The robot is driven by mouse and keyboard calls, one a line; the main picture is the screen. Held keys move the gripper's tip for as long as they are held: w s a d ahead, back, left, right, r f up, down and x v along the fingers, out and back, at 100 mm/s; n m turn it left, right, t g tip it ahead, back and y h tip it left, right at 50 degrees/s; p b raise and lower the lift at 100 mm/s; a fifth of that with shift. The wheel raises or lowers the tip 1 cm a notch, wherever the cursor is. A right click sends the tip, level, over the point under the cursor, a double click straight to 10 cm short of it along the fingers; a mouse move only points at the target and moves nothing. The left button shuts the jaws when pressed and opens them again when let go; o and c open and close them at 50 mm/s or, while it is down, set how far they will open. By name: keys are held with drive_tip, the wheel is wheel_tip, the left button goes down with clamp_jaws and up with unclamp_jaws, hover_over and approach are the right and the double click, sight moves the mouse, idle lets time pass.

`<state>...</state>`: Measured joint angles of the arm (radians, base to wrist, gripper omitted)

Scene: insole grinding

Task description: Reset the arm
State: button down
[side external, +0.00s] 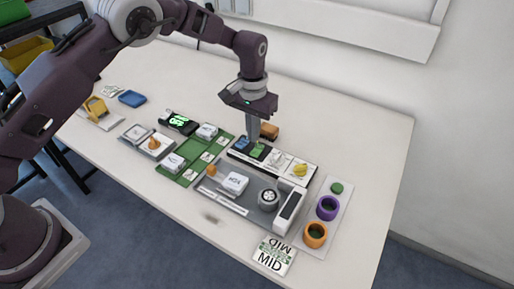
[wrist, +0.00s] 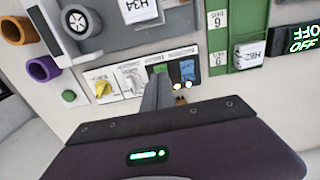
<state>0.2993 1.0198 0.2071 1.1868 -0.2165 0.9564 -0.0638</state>
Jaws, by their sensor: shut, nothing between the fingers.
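My gripper (side external: 253,138) points down over the table, at the back edge of a panel of switches and knobs (side external: 304,166). Its fingers are shut together with nothing between them. In the wrist view the shut fingers (wrist: 158,76) reach toward the panel, beside its green and blue parts. I cannot tell whether the fingertips touch anything. A small brown block (side external: 269,131) is close behind the fingers, partly hidden by them.
A grey tray (side external: 222,200) holds a white labelled block (side external: 235,183), a wheel (side external: 268,198) and a white bar. A green board (side external: 187,176) and a lit OFF display (side external: 179,122) lie left. Purple (side external: 327,207) and orange (side external: 315,235) rings lie right. The table's back right is bare.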

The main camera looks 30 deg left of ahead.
drive_tip(key=shift+r, duration=0.9)
drive_tip(key=s+a+r+t, duration=0.1)
drive_tip(key=s+a+r, duration=0.1)
drive_tip(key=s+r, duration=0.35)
drive_tip(key=s+a+r+t+h, duration=0.1)
drive_tip(key=s+a+r, duration=0.15)
drive_tip(key=r, duration=0.65)
drive_tip(key=s+a+r+t, duration=0.1)
drive_tip(key=s+a+r, duration=0.1)
drive_tip(key=s+r, duration=0.4)
drive_tip(key=s+a+r+t, duration=0.1)
drive_tip(key=s+a, duration=0.1)
drive_tip(key=s, duration=0.8)
drive_tip(key=s+a+t+y, duration=0.1)
drive_tip(key=s, duration=1)
drive_tip(key=shift+s+a+r+t, duration=0.15)
drive_tip(key=shift+a+r+t, duration=0.15)
drive_tip(key=shift+a+r, duration=0.1)
